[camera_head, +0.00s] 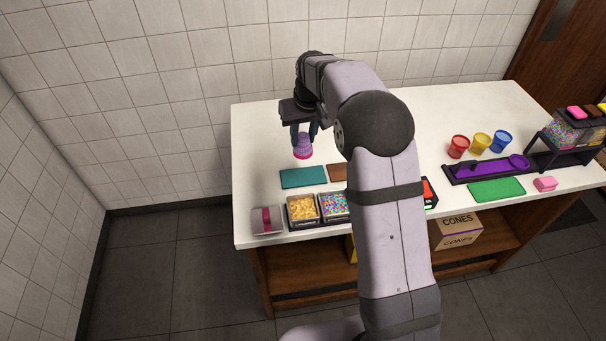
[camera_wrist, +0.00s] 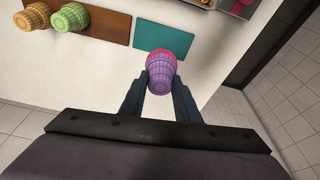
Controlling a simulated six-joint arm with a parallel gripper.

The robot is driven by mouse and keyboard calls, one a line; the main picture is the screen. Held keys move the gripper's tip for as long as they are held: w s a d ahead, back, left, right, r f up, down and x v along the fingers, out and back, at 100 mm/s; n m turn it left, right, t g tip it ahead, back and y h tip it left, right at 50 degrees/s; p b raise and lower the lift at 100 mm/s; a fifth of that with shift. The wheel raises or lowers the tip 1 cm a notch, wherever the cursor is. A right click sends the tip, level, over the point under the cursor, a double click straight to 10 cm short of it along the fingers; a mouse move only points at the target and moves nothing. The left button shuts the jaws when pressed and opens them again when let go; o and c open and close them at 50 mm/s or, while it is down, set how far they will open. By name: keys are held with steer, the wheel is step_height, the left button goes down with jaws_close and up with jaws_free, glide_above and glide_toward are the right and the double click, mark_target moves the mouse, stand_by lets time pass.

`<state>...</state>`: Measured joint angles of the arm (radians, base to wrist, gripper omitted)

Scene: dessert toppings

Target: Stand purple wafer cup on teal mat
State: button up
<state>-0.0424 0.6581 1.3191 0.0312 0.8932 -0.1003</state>
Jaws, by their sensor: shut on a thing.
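The purple wafer cup (camera_head: 303,147) is between the fingers of my gripper (camera_head: 303,131), which is shut on it. Its narrow end is up between the fingers, and its wider pink-rimmed end points down. The wrist view shows the cup (camera_wrist: 162,72) at the fingertips of my gripper (camera_wrist: 162,84), pink rim away from the palm. The teal mat (camera_head: 303,178) lies flat and bare on the white counter, just in front of the cup in the head view. In the wrist view the cup overlaps the near edge of the teal mat (camera_wrist: 172,37). The gap under the cup is hard to judge.
A brown board (camera_wrist: 108,24) beside the mat bears a green cup (camera_wrist: 70,17) and a tan cup (camera_wrist: 33,18). Topping bins (camera_head: 303,209) stand at the counter's front edge. My arm hides the counter's middle. Red, yellow and blue cups (camera_head: 480,143) stand at the right.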

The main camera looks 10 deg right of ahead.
mark_target(305, 148)
steer(key=shift+s+f+p, duration=0.1)
steer(key=shift+f+p, duration=1.15)
steer(key=shift+f, duration=2.45)
steer(key=shift+f+p, duration=0.35)
steer(key=shift+f, duration=0.9)
steer(key=shift+f, duration=0.1)
steer(key=shift+f, duration=0.15)
steer(key=o, duration=0.8)
steer(key=shift+r, duration=0.35)
steer(key=b+v, duration=0.3)
steer(key=v, duration=0.8)
steer(key=shift+r, duration=0.4)
